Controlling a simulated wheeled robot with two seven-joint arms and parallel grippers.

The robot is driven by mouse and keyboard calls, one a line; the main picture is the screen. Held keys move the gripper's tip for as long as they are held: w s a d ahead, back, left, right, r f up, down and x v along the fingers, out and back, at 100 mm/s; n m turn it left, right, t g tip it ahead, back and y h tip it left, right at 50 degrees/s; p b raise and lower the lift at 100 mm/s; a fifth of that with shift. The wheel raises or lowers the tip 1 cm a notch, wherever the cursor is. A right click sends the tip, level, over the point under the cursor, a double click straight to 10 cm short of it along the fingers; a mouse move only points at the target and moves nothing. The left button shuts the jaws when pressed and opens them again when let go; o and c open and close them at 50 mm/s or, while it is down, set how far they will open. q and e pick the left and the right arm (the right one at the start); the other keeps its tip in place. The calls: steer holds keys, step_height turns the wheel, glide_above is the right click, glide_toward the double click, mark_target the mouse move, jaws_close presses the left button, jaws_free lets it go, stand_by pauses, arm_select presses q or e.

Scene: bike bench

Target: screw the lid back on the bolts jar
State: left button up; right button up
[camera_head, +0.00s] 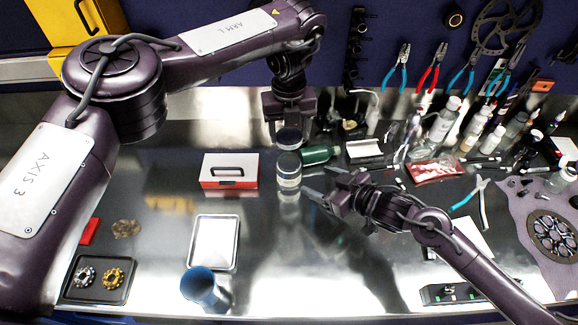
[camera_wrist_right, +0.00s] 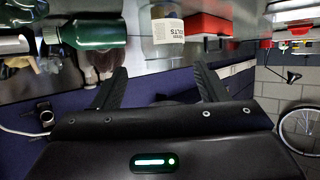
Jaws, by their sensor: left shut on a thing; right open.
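The bolts jar (camera_head: 288,173) stands upright on the steel bench, a pale jar with a label; its printed label also shows in the right wrist view (camera_wrist_right: 168,27). My left gripper (camera_head: 289,119) points down above and just behind the jar. It is shut on the round dark lid (camera_head: 289,139). The lid looks apart from the jar, but the exact gap cannot be told. My right gripper (camera_head: 321,184) is open and empty, just right of the jar, its fingers pointing at it. In the right wrist view the jar is beyond the spread fingers (camera_wrist_right: 160,72).
A green bottle (camera_head: 320,154) lies close right of the jar. A red and white box (camera_head: 230,171) sits to its left. Bottles (camera_head: 445,120) crowd the back right. The front middle is clear.

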mark_target(289, 171)
arm_select(q)
steer(key=shift+s+r, duration=0.25)
steer(key=shift+s, duration=0.25)
steer(key=shift+w+f, duration=0.15)
steer(key=shift+w, duration=0.05)
arm_select(e)
steer(key=x, duration=1.1)
steer(key=shift+a, duration=0.4)
steer(key=shift+c, duration=0.2)
steer(key=c, duration=1)
arm_select(q)
steer(key=shift+f, duration=2.5)
